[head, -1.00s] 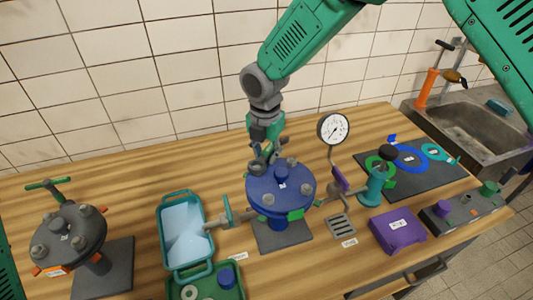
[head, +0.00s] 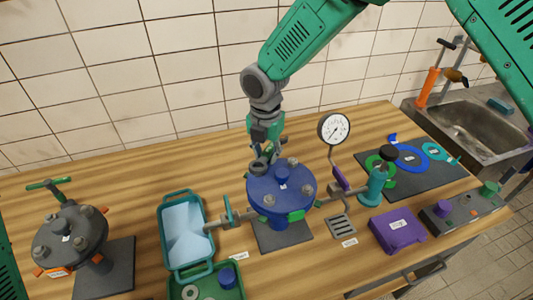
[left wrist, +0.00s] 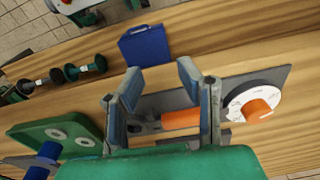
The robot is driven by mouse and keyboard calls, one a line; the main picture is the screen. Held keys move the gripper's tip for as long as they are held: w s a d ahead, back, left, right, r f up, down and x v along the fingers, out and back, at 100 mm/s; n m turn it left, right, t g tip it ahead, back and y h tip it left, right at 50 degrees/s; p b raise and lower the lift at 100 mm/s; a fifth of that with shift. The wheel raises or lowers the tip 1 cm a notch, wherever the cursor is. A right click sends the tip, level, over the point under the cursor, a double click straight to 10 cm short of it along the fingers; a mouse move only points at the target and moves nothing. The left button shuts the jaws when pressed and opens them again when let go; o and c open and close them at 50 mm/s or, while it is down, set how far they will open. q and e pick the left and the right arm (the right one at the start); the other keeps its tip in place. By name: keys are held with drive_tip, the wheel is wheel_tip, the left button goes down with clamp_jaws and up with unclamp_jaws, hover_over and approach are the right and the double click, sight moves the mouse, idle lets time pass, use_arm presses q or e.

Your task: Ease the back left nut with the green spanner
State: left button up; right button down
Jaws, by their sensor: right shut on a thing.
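The blue round flange cover (head: 281,192) stands on a dark plate mid-bench in the head view, with several nuts around its rim. My right gripper (head: 263,153) points down at the cover's back left edge. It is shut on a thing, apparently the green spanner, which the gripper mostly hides. A dark ring-like end (head: 258,168) is at the back left nut, which is covered; I cannot tell whether it is seated. My left gripper (left wrist: 160,100) is open in the left wrist view, with an orange-handled part (left wrist: 181,119) visible between its fingers, apparently below them.
A teal tray (head: 163,225) and a green parts tray (head: 172,291) lie left of the blue cover. A pressure gauge (head: 334,128) and a purple box (head: 397,229) stand to the right. A dark flange (head: 69,238) is at far left. Tiled wall behind.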

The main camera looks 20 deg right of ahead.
drive_tip(key=shift+s+a+f, duration=0.1)
drive_tip(key=shift+s+f, duration=0.1)
drive_tip(key=shift+f, duration=0.35)
drive_tip(key=shift+s+f, duration=0.2)
drive_tip(key=shift+s, duration=0.05)
drive_tip(key=shift+w+r, duration=0.3)
idle(0.6)
